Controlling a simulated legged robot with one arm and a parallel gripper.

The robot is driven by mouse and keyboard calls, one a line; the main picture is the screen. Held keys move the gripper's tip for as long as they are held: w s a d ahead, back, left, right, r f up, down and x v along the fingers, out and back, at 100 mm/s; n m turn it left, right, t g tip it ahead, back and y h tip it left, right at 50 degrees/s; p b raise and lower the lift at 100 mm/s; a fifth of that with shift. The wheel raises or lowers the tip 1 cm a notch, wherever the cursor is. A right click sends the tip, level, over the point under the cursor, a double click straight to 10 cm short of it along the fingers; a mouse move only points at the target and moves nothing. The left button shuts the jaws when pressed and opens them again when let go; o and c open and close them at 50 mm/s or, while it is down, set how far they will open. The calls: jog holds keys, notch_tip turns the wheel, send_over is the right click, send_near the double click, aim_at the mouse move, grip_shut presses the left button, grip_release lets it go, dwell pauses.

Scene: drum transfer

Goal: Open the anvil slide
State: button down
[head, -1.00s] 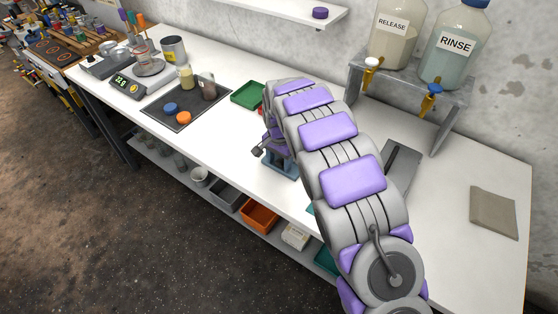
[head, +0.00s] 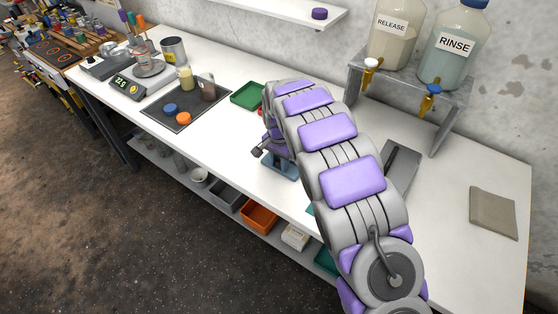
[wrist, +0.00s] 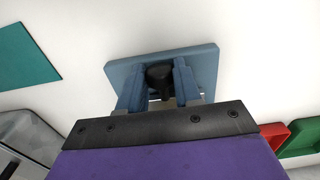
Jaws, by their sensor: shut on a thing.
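In the head view my arm hides most of the stand.
A green tray (head: 246,95) lies behind the stand. A dark mat (head: 205,118) with several small items is to the left. A shelf with the RELEASE and RINSE bottles (head: 448,58) stands at the back right. A grey cloth (head: 493,212) lies at the right.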

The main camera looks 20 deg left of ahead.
jog(key=shift+a, duration=0.1)
jog(key=s+a+p, duration=0.1)
jog(key=s, duration=0.2)
jog(key=s+a+p, duration=0.1)
jog(key=s, duration=0.2)
jog(key=s+a+p, duration=0.1)
jog(key=s, duration=0.2)
jog(key=shift+a+r, duration=0.15)
jog(key=shift+r, duration=0.05)
jog(key=shift+s+f, duration=0.15)
jog(key=shift+s, duration=0.15)
jog(key=c, duration=1.1)
grip_release()
jog(key=shift+s+a, duration=0.1)
jog(key=shift+o, duration=1.4)
jog(key=shift+s+a, duration=0.1)
jog(key=shift+a, duration=0.05)
jog(key=shift+o, duration=0.2)
